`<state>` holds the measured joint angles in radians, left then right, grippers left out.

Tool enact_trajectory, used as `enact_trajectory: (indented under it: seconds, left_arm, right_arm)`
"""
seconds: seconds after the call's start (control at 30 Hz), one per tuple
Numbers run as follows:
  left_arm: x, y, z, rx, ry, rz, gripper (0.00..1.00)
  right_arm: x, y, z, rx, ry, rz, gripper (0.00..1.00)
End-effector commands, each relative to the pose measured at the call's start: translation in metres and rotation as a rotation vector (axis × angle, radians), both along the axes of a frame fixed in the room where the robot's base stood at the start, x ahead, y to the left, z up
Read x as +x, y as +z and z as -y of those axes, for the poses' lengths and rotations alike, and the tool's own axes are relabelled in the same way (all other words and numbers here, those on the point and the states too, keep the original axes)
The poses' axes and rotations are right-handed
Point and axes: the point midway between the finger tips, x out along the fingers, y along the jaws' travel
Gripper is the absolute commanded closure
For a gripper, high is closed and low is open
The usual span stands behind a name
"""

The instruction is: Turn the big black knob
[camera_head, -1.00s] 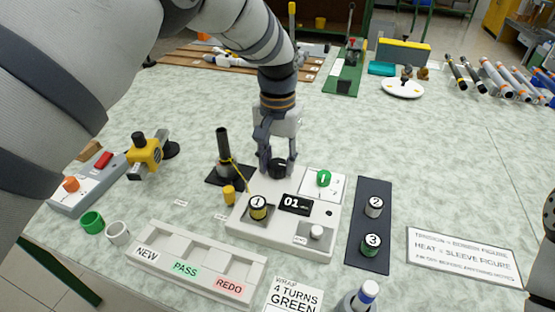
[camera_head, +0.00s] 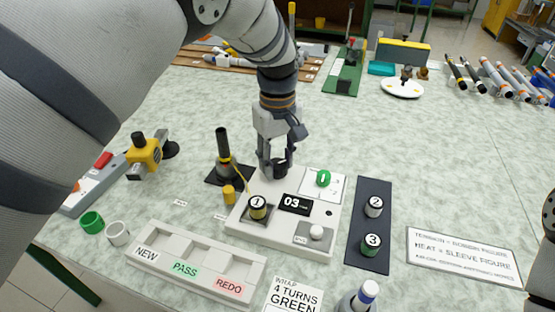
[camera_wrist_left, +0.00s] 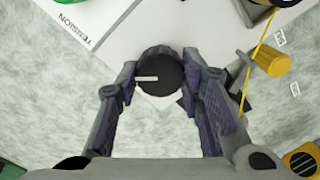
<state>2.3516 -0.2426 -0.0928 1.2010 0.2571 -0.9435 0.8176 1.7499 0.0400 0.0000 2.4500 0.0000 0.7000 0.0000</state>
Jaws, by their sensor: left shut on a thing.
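The big black knob (camera_wrist_left: 163,68) sits on the white console (camera_head: 273,240); in the head view its dark top (camera_head: 281,166) is partly hidden by my fingers. In the left wrist view its white pointer line points left. My left gripper (camera_head: 275,171) comes down from above with a finger on each side of the knob, shut on it. The wrist view shows both fingertips (camera_wrist_left: 157,87) at the knob's sides. The console's display (camera_head: 295,204) reads 03. My right gripper is not in view.
A dark mat (camera_head: 368,250) with spools 2 and 3 lies to the right. A white tray (camera_head: 195,278) labelled NEW, PASS, REDO lies in front.

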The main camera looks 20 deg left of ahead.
Motion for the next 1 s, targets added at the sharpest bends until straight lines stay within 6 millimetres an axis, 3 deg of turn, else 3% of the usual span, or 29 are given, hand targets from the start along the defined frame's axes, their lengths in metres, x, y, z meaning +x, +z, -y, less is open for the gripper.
enact_trajectory:
  seconds: [0.4,0.97,1.0]
  left_arm:
    - [-0.0008,-0.0015,0.0003,0.001,0.174,-0.004,0.93]
    - [-0.0008,-0.0015,0.0004,-0.001,0.200,-0.003,0.93]
    - [-0.0008,-0.0015,0.0004,-0.001,0.200,-0.003,0.59]
  right_arm:
    - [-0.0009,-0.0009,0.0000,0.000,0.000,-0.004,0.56]
    - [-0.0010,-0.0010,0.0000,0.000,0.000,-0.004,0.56]
    - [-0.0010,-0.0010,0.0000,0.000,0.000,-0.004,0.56]
